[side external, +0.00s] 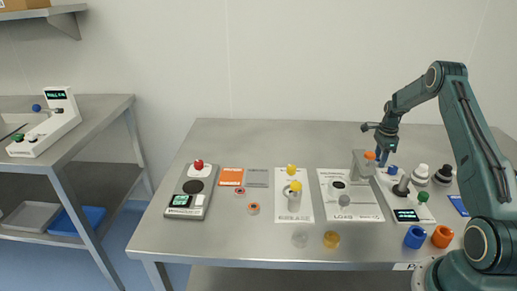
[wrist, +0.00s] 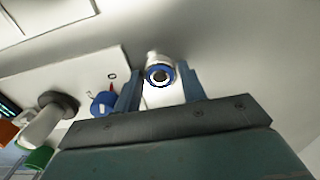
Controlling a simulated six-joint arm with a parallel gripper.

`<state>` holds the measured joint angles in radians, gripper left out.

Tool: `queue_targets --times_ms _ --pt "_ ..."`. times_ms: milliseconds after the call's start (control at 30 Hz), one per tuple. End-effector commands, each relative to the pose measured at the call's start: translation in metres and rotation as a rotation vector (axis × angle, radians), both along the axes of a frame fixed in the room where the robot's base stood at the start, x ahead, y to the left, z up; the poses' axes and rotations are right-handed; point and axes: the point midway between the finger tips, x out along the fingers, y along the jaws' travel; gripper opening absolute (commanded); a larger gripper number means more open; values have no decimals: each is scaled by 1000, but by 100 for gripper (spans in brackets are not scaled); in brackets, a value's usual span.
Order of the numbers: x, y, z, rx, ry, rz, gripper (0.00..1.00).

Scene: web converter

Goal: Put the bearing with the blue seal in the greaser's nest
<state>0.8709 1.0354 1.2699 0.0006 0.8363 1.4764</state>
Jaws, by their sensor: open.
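In the wrist view a ring with a blue rim and dark bore (wrist: 159,75), looking like the blue-seal bearing, sits at the end of a pale cylindrical part. It lies between the fingers of my open gripper (wrist: 159,92); whether they touch it is unclear. In the side view my gripper (side external: 381,160) is low at the table's back right, beside a grey stand with an orange top (side external: 369,155); the bearing cannot be made out there. A white device with display, green knob and grey post (side external: 407,214) is nearby.
A blue knob (wrist: 103,103) is close left of my fingers. Orange-sealed bearings (side external: 253,208) lie further left. The table's left front is clear.

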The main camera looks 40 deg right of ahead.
Motion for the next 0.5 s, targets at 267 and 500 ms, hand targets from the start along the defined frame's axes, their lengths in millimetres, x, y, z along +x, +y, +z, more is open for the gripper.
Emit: queue_targets --times_ms 267,500 --pt "0 0 0 0 0 0 37" --pt "0 0 1 -1 -1 0 7"
